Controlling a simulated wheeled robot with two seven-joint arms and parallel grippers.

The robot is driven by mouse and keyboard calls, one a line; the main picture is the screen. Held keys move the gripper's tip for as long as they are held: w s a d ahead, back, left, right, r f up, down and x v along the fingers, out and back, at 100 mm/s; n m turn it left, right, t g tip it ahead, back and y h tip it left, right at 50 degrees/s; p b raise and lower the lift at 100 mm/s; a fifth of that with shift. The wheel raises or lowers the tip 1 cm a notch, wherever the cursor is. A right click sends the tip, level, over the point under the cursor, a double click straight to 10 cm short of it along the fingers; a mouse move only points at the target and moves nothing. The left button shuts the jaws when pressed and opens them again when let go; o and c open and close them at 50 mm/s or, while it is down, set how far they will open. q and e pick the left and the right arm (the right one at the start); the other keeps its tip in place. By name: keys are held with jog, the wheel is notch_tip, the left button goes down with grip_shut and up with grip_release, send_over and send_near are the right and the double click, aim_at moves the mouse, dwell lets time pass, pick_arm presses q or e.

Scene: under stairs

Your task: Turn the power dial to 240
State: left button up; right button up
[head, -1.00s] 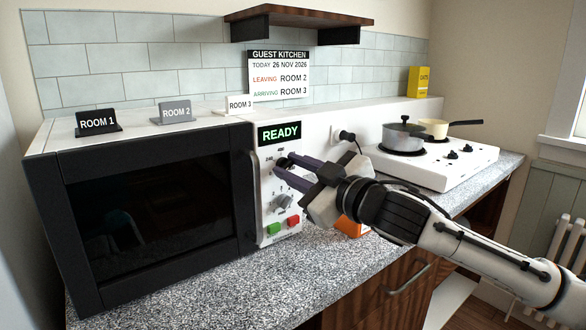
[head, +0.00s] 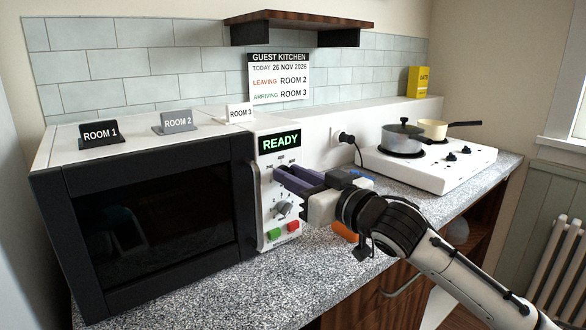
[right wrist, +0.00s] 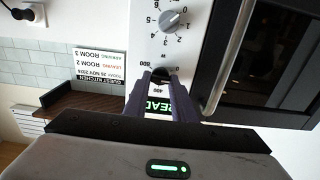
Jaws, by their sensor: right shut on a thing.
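The microwave (head: 150,215) stands on the counter, its door shut and its display (head: 280,143) reading READY. The black power dial (right wrist: 160,73) shows in the right wrist view between my right fingertips, with W, 0, 400 and 800 printed around it. My right gripper (head: 281,177) is shut on this dial. Its dark fingers hide the dial in the head view, and I cannot read the dial's pointer. A grey dial (head: 284,208), numbered around, sits below, also seen in the right wrist view (right wrist: 172,20). My left gripper is not in view.
Green (head: 274,234) and red (head: 293,226) buttons sit just below the grey dial. The door handle (head: 255,205) runs close left of the dials. A hob (head: 440,167) with a lidded pot (head: 403,138) stands right. An orange thing (head: 345,232) lies beneath my arm.

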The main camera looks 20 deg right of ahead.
jog(key=shift+f+m+p, duration=0.1)
jog(key=shift+m+p, duration=2.4)
jog(key=shift+m, duration=0.5)
jog(key=o, duration=1.1)
jog(key=shift+c, duration=0.2)
jog(key=shift+d, duration=0.1)
